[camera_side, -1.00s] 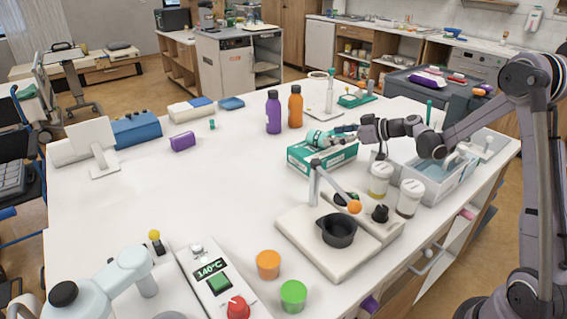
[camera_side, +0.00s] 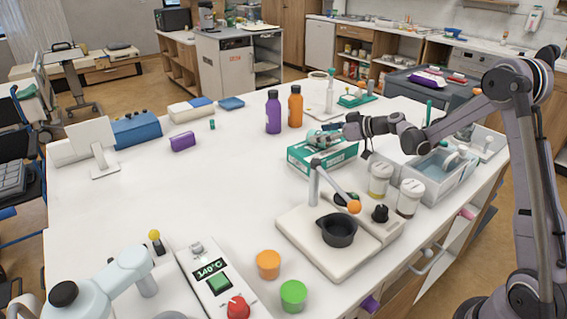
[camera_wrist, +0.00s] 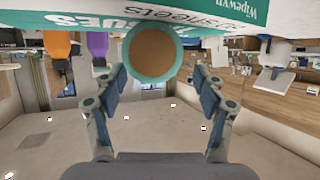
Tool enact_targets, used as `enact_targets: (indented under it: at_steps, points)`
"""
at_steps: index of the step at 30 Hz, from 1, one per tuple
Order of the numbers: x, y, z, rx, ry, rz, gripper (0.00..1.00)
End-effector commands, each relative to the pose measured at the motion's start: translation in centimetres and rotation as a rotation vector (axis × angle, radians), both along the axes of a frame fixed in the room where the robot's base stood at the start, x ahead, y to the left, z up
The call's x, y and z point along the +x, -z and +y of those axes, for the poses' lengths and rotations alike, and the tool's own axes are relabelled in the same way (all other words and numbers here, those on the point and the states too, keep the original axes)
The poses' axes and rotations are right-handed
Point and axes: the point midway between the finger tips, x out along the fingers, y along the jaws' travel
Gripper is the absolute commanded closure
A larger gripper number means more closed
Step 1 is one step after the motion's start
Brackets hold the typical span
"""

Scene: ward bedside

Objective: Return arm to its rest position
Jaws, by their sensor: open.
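My gripper (camera_side: 330,133) is above the green and white box (camera_side: 322,155), at the back right of the white table. In the wrist view my gripper (camera_wrist: 161,80) is open, with its two fingers spread apart. A round brown face with a teal rim (camera_wrist: 151,53) shows between and beyond the fingertips, against the box (camera_wrist: 215,18). The wrist picture is upside down, as the box lettering shows. I cannot tell whether the fingers touch the round thing. In the side view my gripper partly hides it.
Two lidded jars (camera_side: 380,179) and a grey bin (camera_side: 438,178) stand right of the box. A purple bottle (camera_side: 273,113) and an orange bottle (camera_side: 295,107) stand behind it. A scale-like stand with a dark pot (camera_side: 338,230) is in front. The table's left middle is clear.

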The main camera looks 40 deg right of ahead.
Motion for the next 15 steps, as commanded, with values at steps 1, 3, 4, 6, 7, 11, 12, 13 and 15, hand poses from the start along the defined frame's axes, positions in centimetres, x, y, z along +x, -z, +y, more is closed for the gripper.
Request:
enact_targets:
  at_steps: [1,3,4,6,7,11,12,13,15]
  points:
    - [0.0,0.3,0.0,0.0,0.0,0.0,0.29]
    - [0.0,0.9,0.0,0.0,0.0,0.0,0.29]
    - [0.0,1.2,0.0,0.0,0.0,0.0,0.29]
    - [-0.6,1.2,-0.4,0.0,0.003,-0.001,0.29]
    - [-1.1,0.9,-0.5,0.001,0.003,-0.001,0.29]
    - [-2.9,0.1,-1.3,0.001,0.003,0.0,0.29]
    - [-3.5,-0.2,-1.6,0.0,0.004,0.001,0.29]
    - [-4.0,-0.4,-1.7,-0.001,0.003,0.001,0.29]
    - [-5.0,-0.8,-2.2,0.0,0.004,0.001,0.29]
